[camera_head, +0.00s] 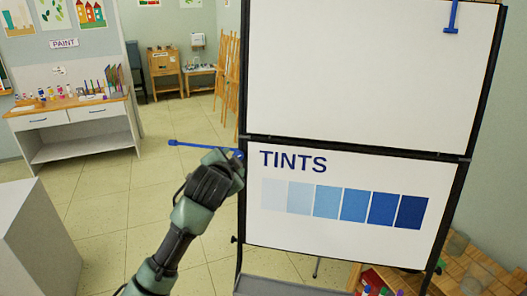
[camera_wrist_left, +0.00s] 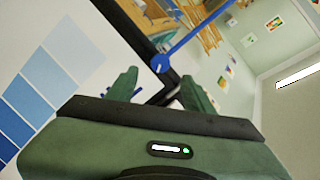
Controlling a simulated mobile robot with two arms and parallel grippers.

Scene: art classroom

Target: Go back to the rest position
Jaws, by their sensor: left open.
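My left gripper (camera_head: 232,158) is at the left edge of the standing board, near its middle crossbar. In the left wrist view the two green fingers (camera_wrist_left: 158,82) are apart, with nothing held between them. A blue lever (camera_head: 195,145) sticks out to the left from the board's black frame (camera_head: 243,80), just beyond the gripper. It also shows in the left wrist view (camera_wrist_left: 195,35), its round end beyond the fingertips. Whether a finger touches it, I cannot tell. My right gripper is not in view.
The board has a blank upper panel (camera_head: 365,70) and a lower TINTS panel (camera_head: 340,165); a blue T-shaped piece (camera_head: 453,15) hangs at its top right. A white block (camera_head: 35,240) stands at left. A paint counter (camera_head: 70,113) and wooden easels (camera_head: 228,75) stand behind. Tiled floor (camera_head: 125,190) between is clear.

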